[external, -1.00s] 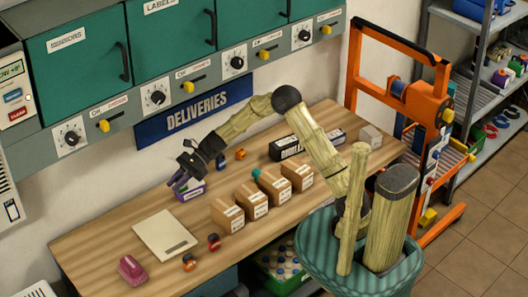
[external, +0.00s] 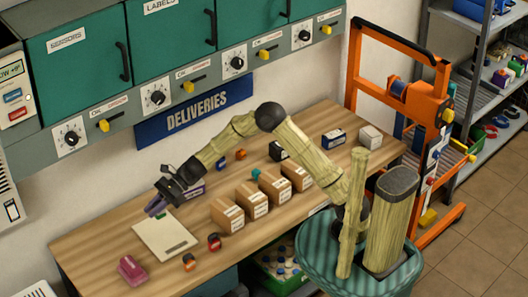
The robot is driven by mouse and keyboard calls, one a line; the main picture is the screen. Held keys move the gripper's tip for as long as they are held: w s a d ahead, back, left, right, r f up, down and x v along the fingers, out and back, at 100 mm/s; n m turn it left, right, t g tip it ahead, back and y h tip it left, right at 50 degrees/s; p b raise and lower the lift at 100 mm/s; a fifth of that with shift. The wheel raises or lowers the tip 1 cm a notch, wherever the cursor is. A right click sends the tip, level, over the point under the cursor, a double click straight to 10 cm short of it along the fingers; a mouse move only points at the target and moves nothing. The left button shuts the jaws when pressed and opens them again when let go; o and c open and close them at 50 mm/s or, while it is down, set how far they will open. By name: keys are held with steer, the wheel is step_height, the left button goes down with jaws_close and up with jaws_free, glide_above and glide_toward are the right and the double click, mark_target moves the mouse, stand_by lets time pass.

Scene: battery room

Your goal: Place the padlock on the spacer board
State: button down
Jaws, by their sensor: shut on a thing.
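The spacer board (external: 160,236) is a flat cream sheet with a grey label patch, lying on the left part of the wooden bench. My gripper (external: 156,208) is above the board's far edge, fingers pointing down and left. It is shut on the padlock, of which little can be made out; at this size its dark and purple shape merges with the fingers. I cannot tell whether it touches the board. The board's surface is bare where I see it.
A purple labelled box (external: 197,190) is close behind my gripper. Several cardboard boxes (external: 228,216) stand in a row to the right. Cabinets (external: 75,72) overhang the back.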

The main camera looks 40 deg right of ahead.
mark_target(156, 217)
step_height(156, 217, down, 4)
steer(key=shift+f, duration=0.1)
steer(key=shift+f, duration=0.1)
steer(key=shift+f, duration=1.8)
steer(key=shift+f, duration=0.2)
steer(key=c, duration=1.3)
jaws_free()
steer(key=shift+r, duration=0.2)
